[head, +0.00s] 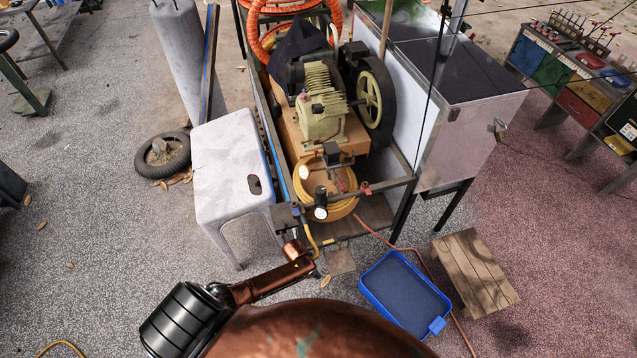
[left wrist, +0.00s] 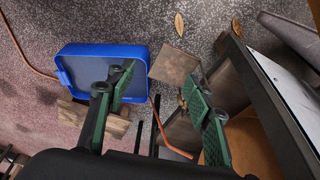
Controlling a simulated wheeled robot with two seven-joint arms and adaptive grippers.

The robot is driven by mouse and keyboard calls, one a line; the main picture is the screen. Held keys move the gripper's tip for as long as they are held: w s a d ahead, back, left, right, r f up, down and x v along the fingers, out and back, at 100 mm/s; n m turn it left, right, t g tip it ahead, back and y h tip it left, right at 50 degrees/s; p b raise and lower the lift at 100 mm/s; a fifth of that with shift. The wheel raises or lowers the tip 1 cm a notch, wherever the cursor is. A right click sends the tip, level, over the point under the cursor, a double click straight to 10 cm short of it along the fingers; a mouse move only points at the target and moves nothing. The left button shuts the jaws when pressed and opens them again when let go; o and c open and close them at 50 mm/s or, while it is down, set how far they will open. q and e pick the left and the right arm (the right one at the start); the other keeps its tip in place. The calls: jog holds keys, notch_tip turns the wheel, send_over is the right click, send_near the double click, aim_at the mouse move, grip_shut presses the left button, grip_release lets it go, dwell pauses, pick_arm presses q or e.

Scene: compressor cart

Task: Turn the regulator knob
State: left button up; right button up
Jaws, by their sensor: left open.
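The compressor (head: 322,105) sits on its cart in the middle of the head view. At its front, a dark pipe carries two round gauges, a lower one (head: 320,213) and an upper one (head: 306,174). A small reddish fitting (head: 366,188) is on the pipe at right. The fittings are small, and I cannot tell which is the regulator knob. My left gripper (left wrist: 155,82) shows in the left wrist view with its green fingers apart and nothing between them. I cannot make out its fingers in the head view. My right gripper is in neither view.
A blue tray (head: 371,285) and a wooden board (head: 472,268) lie on the floor front right. A grey stool (head: 228,150) stands left of the cart. A white cabinet (head: 470,135) stands close on its right. A red-brown hose (head: 432,265) crosses the floor.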

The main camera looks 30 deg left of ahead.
pick_arm(q)
jog(key=w+d+r+m+p, duration=0.25)
jog(key=w+r, duration=0.45)
jog(key=r, duration=0.5)
notch_tip(320, 180, up, 27)
jog(key=m+g+y+p, duration=0.2)
jog(key=m+g+p, duration=0.1)
jog(key=m+p, duration=0.2)
send_over(321, 190)
jog(key=shift+s+d+r, duration=0.1)
jog(key=shift+d+r, duration=0.05)
jog(key=shift+r, duration=0.05)
jog(key=shift+a, duration=0.2)
jog(key=shift+f, duration=0.4)
jog(key=f, duration=0.5)
jog(key=shift+w+f+p, duration=0.1)
jog(key=shift+w+p, duration=0.1)
jog(key=shift+p, duration=0.1)
jog(key=shift+f, duration=0.7)
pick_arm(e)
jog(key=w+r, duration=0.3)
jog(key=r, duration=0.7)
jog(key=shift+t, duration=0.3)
